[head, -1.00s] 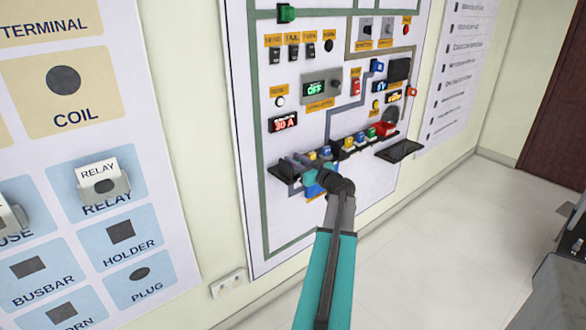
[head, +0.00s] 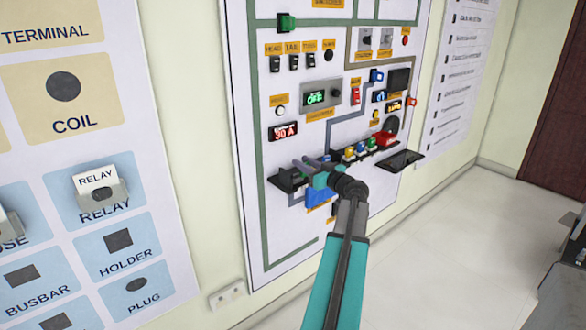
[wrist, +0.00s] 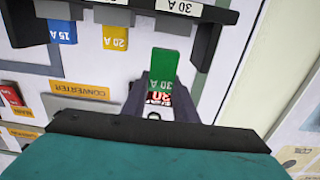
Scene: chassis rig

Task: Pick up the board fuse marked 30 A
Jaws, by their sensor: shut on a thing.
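My gripper (wrist: 157,95) is shut on a green fuse (wrist: 166,66) marked 30 A in the wrist view. The fuse stands out from between the fingertips. It appears clear of the dark fuse rack (wrist: 205,42), near the slot label reading 30 A (wrist: 181,7). A blue fuse marked 15 A (wrist: 62,32) and a yellow fuse marked 20 A (wrist: 115,38) sit in the rack to the left. In the head view my gripper (head: 312,165) is in front of the rack (head: 284,182) low on the panel; the held fuse cannot be made out there.
A shelf with several coloured parts (head: 366,146) and an empty dark tray (head: 400,161) are to the right. The floor (head: 440,230) is clear.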

